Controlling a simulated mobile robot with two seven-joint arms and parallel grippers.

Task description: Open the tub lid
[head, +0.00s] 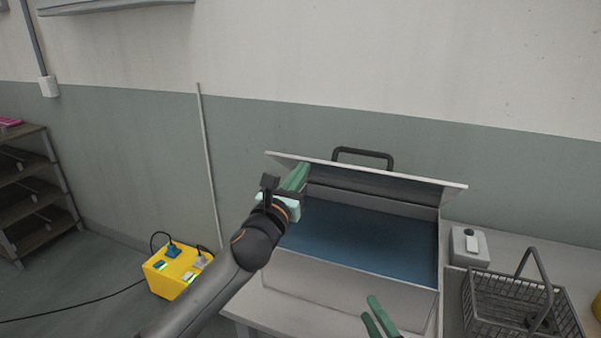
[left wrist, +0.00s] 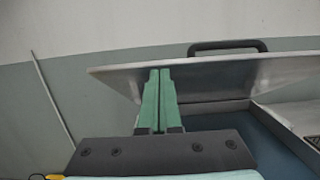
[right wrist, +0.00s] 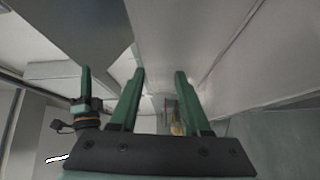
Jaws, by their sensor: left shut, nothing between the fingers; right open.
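The tub (head: 350,289) is a white box on the table, with dark blue liquid inside. Its lid (head: 420,182) is raised and tilted up at the back, with a black handle (head: 362,152) on its far side. My left gripper (head: 300,172) is shut and empty at the left part of the lid's underside. In the left wrist view its fingertips (left wrist: 160,72) overlap the lid (left wrist: 225,72); I cannot tell if they touch. My right gripper (head: 373,308) is open in front of the tub's front wall, mostly cut off below. Its fingers (right wrist: 160,75) are apart and empty.
A wire basket (head: 515,305) with an upright handle stands right of the tub. A small grey box (head: 468,246) with a switch sits behind it. A yellow power box (head: 172,270) with cables is on the floor at left, near shelves (head: 35,190).

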